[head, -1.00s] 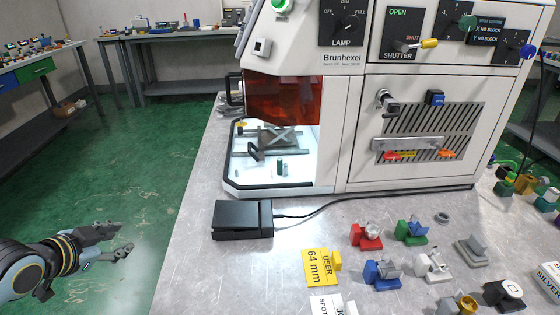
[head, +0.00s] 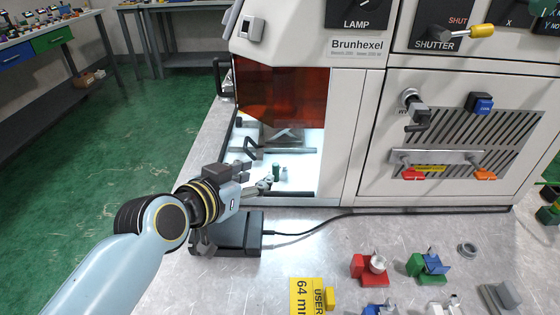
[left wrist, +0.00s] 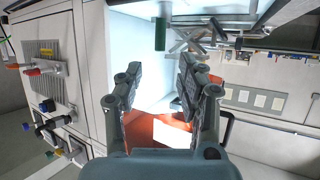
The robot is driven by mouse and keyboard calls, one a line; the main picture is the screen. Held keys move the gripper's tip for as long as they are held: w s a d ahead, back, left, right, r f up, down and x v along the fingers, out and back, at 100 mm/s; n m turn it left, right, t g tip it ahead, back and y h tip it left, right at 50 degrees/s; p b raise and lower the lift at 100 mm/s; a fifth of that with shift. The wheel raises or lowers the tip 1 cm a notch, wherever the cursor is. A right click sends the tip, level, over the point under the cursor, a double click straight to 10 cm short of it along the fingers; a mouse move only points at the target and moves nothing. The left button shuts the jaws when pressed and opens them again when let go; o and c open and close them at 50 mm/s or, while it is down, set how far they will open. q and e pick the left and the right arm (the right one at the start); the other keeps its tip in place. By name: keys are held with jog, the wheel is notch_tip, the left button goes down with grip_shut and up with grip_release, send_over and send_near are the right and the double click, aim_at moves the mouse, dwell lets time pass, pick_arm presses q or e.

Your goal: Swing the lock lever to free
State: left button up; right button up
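My left gripper (head: 258,177) is at the open chamber front of the Brunhexel machine (head: 355,120), above the black box. Its fingers are apart with nothing between them, as the left wrist view (left wrist: 157,80) also shows. Inside the lit chamber a black bent lever-like handle (head: 252,152) stands near the left side, beyond the fingers and apart from them. A short green cylinder (head: 276,172) stands close to the fingertips; it also shows in the left wrist view (left wrist: 160,35). No label marks which part is the lock lever. My right gripper is not in view.
An orange window (head: 290,92) hangs above the chamber opening. A black box (head: 240,235) with a cable lies below my gripper. Coloured fixtures stand on the bench at right.

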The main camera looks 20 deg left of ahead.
aim_at(274, 168)
pick_arm(q)
jog(key=x, duration=0.5)
jog(key=shift+w+d, duration=0.1)
jog(key=shift+w, duration=0.25)
jog(key=x, duration=0.3)
jog(key=shift+w+f, duration=0.1)
jog(key=shift+c, duration=1.1)
jog(key=c, duration=0.5)
grip_shut()
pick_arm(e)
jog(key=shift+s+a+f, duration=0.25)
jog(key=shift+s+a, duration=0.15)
